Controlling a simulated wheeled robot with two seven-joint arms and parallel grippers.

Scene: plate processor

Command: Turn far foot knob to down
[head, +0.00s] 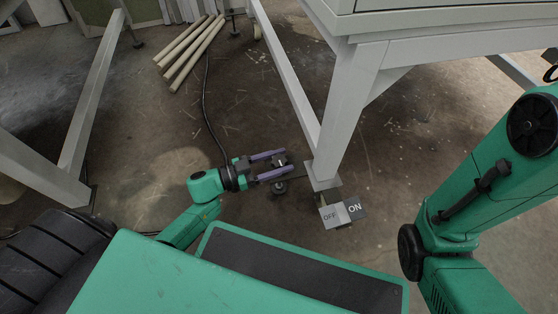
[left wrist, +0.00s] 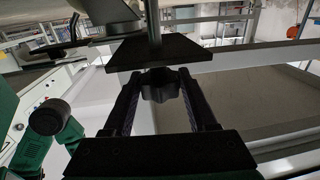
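The dark foot knob (head: 281,161) sits low beside the foot of the white machine leg (head: 343,110) in the head view, with a small light mark on it. In the left wrist view the lobed black knob (left wrist: 160,85) is between the fingertips, under a dark tapered plate and a metal rod. My left gripper (head: 277,164) reaches in from the left with its two purple fingers apart, one on each side of the knob. I cannot tell whether the fingers touch it. My right gripper is not in view; only the right arm shows.
An OFF/ON block (head: 335,215) stands at the base of the leg, near my gripper. Wooden poles (head: 190,48) lie on the floor at the back. A dark cable (head: 207,110) runs along the floor behind my left gripper. Open floor lies to the left of it.

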